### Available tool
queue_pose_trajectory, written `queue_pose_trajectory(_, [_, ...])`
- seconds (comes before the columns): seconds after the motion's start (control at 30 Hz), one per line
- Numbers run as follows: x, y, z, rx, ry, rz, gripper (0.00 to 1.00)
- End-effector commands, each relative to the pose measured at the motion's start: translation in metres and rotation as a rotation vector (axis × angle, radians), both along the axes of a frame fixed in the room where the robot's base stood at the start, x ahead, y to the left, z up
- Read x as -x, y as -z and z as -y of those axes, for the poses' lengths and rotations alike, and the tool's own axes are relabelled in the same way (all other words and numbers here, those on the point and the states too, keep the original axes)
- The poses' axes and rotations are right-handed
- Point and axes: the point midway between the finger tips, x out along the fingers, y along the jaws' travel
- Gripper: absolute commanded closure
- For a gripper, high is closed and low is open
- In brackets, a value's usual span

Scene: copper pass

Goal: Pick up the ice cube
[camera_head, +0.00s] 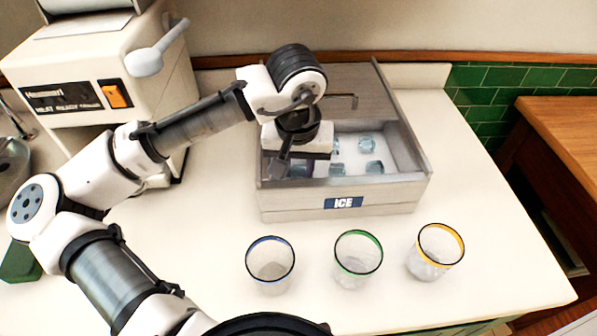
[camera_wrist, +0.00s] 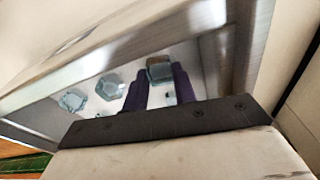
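Several clear, bluish ice cubes lie in the ice bin (camera_head: 408,188), a grey box marked ICE; two of them (camera_head: 366,143) (camera_head: 374,167) show plainly on the right side. My gripper (camera_head: 290,170) reaches down into the left part of the bin, and its fingers are mostly hidden in the head view. In the wrist view my gripper (camera_wrist: 160,82) has its two dark fingers apart. One ice cube (camera_wrist: 160,70) sits between and just beyond the fingertips; I cannot tell whether they touch it. Two more cubes (camera_wrist: 110,87) (camera_wrist: 72,100) lie to the left.
Three glasses stand in front of the bin: blue-rimmed (camera_head: 270,268), green-rimmed (camera_head: 357,262) and yellow-rimmed (camera_head: 434,255). A cream machine (camera_head: 75,75) stands at the left. The bin's walls stand close around my gripper. The white counter (camera_head: 490,215) is clear at the right.

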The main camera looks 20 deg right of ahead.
Motion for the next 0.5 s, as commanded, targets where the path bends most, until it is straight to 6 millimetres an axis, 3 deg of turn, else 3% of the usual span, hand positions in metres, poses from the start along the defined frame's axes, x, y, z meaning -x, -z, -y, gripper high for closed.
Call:
queue_pose_trajectory(0.1, [-0.0001,-0.0002,0.0,0.0,0.0,0.0,0.95])
queue_pose_trajectory(0.5, [-0.0004,-0.0088,0.0005,0.0,0.0,0.001,0.95])
